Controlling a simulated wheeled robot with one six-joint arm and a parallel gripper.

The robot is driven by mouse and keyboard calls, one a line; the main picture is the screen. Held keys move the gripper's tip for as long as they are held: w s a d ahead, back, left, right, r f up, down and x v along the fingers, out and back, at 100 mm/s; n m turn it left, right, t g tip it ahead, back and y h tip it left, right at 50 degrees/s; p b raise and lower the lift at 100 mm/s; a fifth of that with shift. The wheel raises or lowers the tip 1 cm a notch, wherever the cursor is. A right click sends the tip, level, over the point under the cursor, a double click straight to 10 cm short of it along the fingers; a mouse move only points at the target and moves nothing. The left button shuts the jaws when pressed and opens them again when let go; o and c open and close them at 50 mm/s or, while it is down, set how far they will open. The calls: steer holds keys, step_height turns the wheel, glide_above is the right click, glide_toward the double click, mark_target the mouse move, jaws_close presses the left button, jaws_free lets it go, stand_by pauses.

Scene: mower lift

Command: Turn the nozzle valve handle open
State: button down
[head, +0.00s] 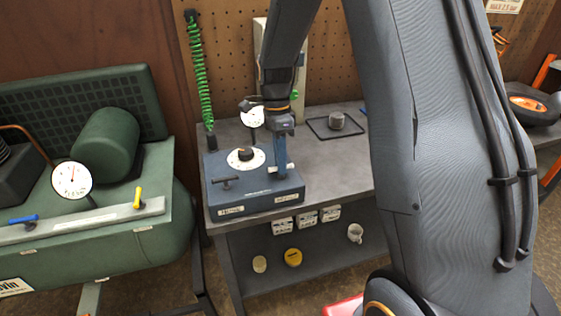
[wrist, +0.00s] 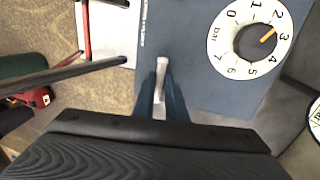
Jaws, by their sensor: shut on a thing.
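A blue control box (head: 258,198) stands on the grey workbench and has a white dial and levers on top. A pale grey valve handle (wrist: 162,72) rises at the box's edge in the wrist view, and only its upper part shows. My gripper (head: 280,168) points down over the right part of the box. In the wrist view its blue fingers (wrist: 161,98) are closed around the handle, one on each side. The handle looks roughly in line with the fingers. The white dial (wrist: 252,39) reads in bar, with its orange-marked knob pointing between 2 and 3.
A black T-handle (head: 226,182) sits at the box's left. A round gauge (head: 252,117) and a green coiled hose (head: 200,80) are behind it. A green compressor (head: 105,240) stands left. A grey cup-like part (head: 337,120) lies in a frame on the bench.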

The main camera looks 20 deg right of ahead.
steer(key=shift+n, duration=0.4)
steer(key=n+p, duration=0.1)
steer(key=n, duration=0.2)
steer(key=shift+a+r+n+h, duration=0.1)
steer(key=shift+a+n+h, duration=0.05)
steer(key=shift+n+h, duration=0.2)
steer(key=n+h+p, duration=0.1)
steer(key=n, duration=0.3)
steer(key=shift+s+n+t, duration=0.1)
steer(key=shift+n+t, duration=0.15)
steer(key=shift+t, duration=0.05)
steer(key=n+p, duration=0.1)
steer(key=n, duration=0.3)
steer(key=shift+s+a+n+t, duration=0.1)
steer(key=shift+n+t, duration=0.2)
steer(key=shift+t, duration=0.1)
steer(key=shift+n+t+h, duration=0.25)
steer(key=shift+n+t, duration=0.15)
steer(key=shift+n, duration=1.8)
steer(key=c, duration=1.8)
jaws_free()
